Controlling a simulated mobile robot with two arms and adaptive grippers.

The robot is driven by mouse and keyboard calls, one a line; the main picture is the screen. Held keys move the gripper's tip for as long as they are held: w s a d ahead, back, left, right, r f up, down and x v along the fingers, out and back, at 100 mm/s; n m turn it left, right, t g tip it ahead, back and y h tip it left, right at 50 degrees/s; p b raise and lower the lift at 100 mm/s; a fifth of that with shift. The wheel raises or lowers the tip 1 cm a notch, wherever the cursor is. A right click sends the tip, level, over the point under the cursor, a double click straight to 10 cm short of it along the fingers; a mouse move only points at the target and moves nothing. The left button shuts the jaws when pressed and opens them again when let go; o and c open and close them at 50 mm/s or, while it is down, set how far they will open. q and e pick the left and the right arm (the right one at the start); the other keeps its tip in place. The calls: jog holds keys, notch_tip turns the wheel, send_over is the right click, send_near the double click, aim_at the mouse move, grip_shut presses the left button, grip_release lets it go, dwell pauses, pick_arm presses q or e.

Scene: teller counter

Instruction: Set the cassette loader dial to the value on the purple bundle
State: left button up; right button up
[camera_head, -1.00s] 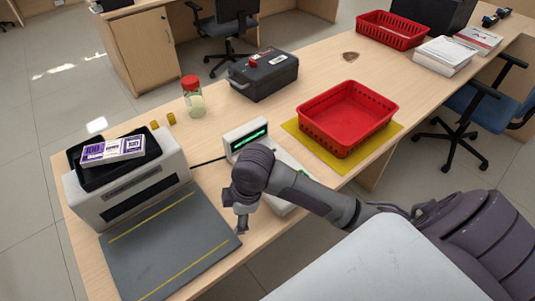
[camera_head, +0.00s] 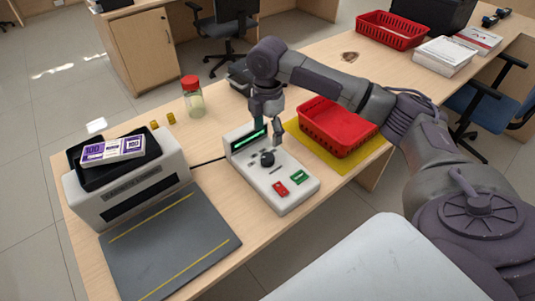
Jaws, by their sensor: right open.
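The purple bundle (camera_head: 112,151) lies in a black tray on top of the white machine at the left; "100" is printed on its ends. The display's digits are too small to read. My right gripper (camera_head: 267,126) is open and empty, pointing down just behind the dial and apart from it. My left gripper is out of view.
A red basket (camera_head: 335,130) stands on a yellow mat (camera_head: 368,148) to the right. A red-capped jar (camera_head: 192,98) stands behind the loader. A grey mat (camera_head: 165,245) lies front left.

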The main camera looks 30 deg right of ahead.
aim_at(268, 157)
notch_tip(268, 157, down, 10)
jog(key=shift+r, duration=0.25)
jog(key=c, duration=1.1)
